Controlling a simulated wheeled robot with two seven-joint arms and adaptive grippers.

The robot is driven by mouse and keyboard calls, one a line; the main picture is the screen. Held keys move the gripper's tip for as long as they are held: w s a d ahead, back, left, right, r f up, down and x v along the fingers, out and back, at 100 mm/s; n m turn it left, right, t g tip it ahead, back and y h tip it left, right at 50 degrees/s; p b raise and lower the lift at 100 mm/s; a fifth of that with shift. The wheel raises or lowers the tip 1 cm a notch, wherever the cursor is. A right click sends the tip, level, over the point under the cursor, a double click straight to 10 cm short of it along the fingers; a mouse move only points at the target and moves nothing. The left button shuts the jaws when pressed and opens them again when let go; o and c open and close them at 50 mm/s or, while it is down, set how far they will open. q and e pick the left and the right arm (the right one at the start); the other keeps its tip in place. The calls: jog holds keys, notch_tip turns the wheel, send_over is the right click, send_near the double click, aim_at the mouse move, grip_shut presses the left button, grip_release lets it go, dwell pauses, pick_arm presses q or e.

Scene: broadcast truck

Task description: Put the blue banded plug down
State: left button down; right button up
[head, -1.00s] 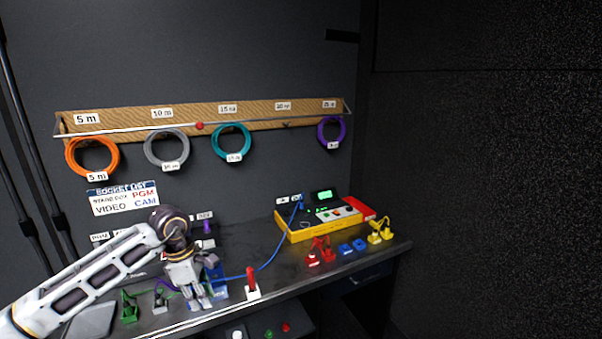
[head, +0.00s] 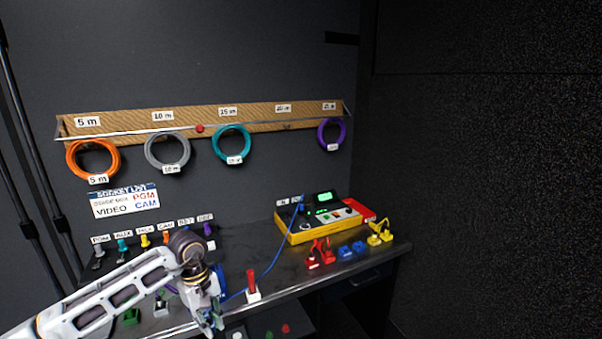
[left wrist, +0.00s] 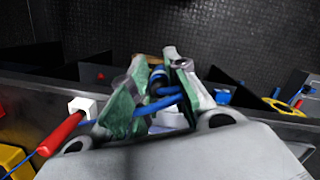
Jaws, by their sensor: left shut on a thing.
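My left gripper (head: 212,320) is at the table's front edge, pointing down. In the left wrist view its two fingers (left wrist: 154,100) are shut on the blue plug (left wrist: 160,84), whose blue cable bends between them. The plug's band is too small to make out, and the fingers hide part of the plug. In the head view the arm and gripper hide the plug. The blue cable (head: 276,253) runs from near the gripper to the yellow tester (head: 318,219). My right gripper does not show.
A red handle on a white base (head: 252,290) stands just right of the gripper. Red (head: 320,252), blue (head: 350,249) and yellow (head: 380,233) plugs sit at the right. Labelled plugs line the back, including a yellow one (head: 145,240). Bare table (head: 285,268) shows between.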

pick_arm(q)
jog(key=s+d+f+m+y+p, duration=0.1)
jog(key=s+d+f+m, duration=0.1)
jog(key=f+m, duration=0.4)
jog(key=s+m, duration=0.1)
jog(key=m, duration=0.3)
jog(key=shift+s+g, duration=0.15)
jog(key=shift+g, duration=0.15)
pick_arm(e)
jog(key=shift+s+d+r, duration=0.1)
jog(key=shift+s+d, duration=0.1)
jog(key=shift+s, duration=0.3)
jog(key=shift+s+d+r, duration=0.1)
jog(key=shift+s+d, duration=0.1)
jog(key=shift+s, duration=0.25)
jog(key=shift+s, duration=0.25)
pick_arm(q)
jog(key=shift+r, duration=0.1)
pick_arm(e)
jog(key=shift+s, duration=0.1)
